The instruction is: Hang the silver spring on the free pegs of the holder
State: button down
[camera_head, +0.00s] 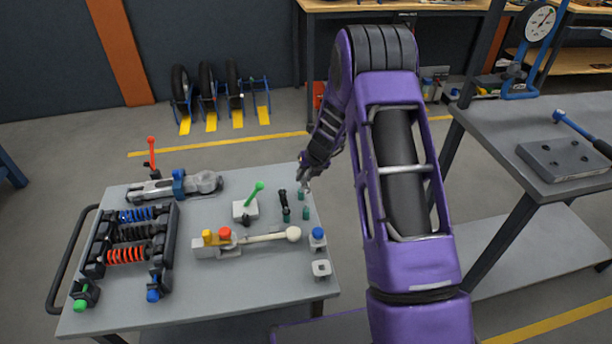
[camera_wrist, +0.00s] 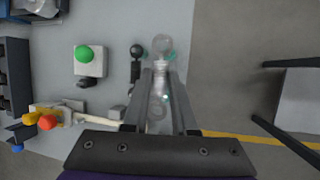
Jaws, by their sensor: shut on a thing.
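My gripper (camera_head: 306,184) is over the right part of the grey table, beside two teal stands (camera_head: 305,213). The spring seems to be above the stands, but the gap is hard to judge. The holder (camera_head: 165,240) is a black frame at the table's left. It carries a blue spring (camera_head: 135,215), a black spring (camera_head: 135,233) and a red spring (camera_head: 126,255). Its free pegs are too small to make out.
A dark part (camera_head: 284,203) stands close left of my gripper. The table's front middle is clear.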

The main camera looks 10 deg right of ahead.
jog(key=shift+f+b, duration=2.6)
jog(key=shift+f, duration=1.35)
jog(key=c, duration=0.6)
grip_release()
jog(key=p+v, duration=0.4)
jog(key=v, duration=1.3)
jog(key=shift+r, duration=0.25)
